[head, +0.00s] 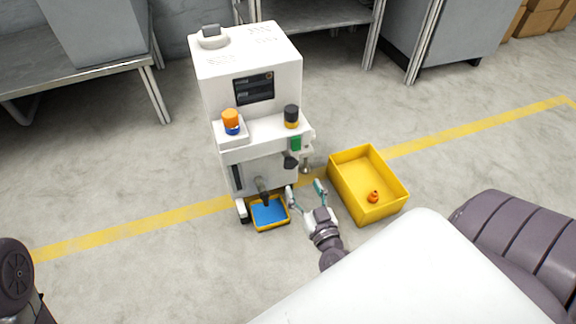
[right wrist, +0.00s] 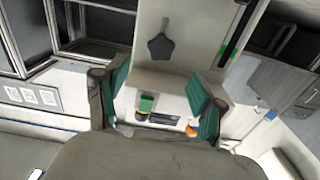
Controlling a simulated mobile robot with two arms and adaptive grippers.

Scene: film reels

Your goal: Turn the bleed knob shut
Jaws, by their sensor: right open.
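A white machine (head: 247,70) stands on the floor. A dark knob (head: 290,162) sits low on its right part, under a green block. In the right wrist view a dark five-sided knob (right wrist: 160,46) with a narrow stem shows on a pale panel, beyond the fingers. I take it for the bleed knob, but I cannot read its setting. My right gripper (head: 305,192) is open and empty, below the dark knob in the picture and apart from it. Its teal finger pads (right wrist: 160,93) stand wide apart in the wrist view. My left gripper is out of view.
A dark spout (head: 261,188) points down over a yellow-rimmed tray with a blue inside (head: 268,212). A yellow bin (head: 349,185) holding a small orange thing (head: 373,197) stands close to the right of my right gripper. An orange-capped container (head: 230,118) and a black-capped one (head: 291,115) stand on the ledge.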

